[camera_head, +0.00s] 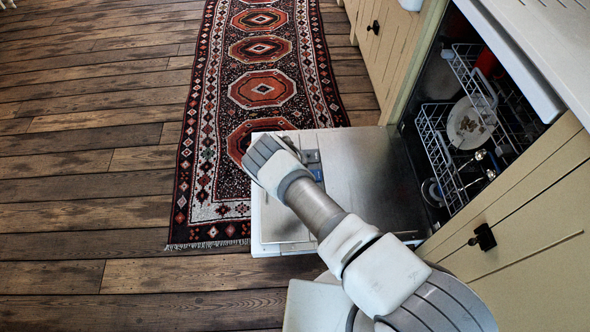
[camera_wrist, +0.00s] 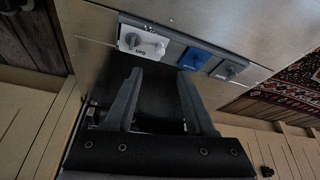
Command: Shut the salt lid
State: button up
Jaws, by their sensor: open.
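The open dishwasher door (camera_head: 365,185) lies flat, with its inner metal face up. A dispenser strip (camera_head: 312,157) on it is partly hidden by my gripper in the head view. In the wrist view the strip holds a white lid with a knob (camera_wrist: 143,42), a blue lid (camera_wrist: 194,59) in the middle and a grey knobbed part (camera_wrist: 228,70) at the right. The small lettering is too small to read surely, so I cannot tell which is the salt lid or how far it is open. My gripper (camera_wrist: 158,80) is open and empty, its fingertips just short of the strip.
The dishwasher's lower rack (camera_head: 445,150) holds a plate (camera_head: 470,122) and other dishes, right of the door. A patterned runner rug (camera_head: 262,90) lies on the wooden floor beyond the door. The floor (camera_head: 90,190) at left is clear. Cabinet fronts (camera_head: 530,230) stand at right.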

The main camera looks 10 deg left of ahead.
jog(key=p+v, duration=0.1)
jog(key=v, duration=0.5)
jog(key=shift+r, duration=0.2)
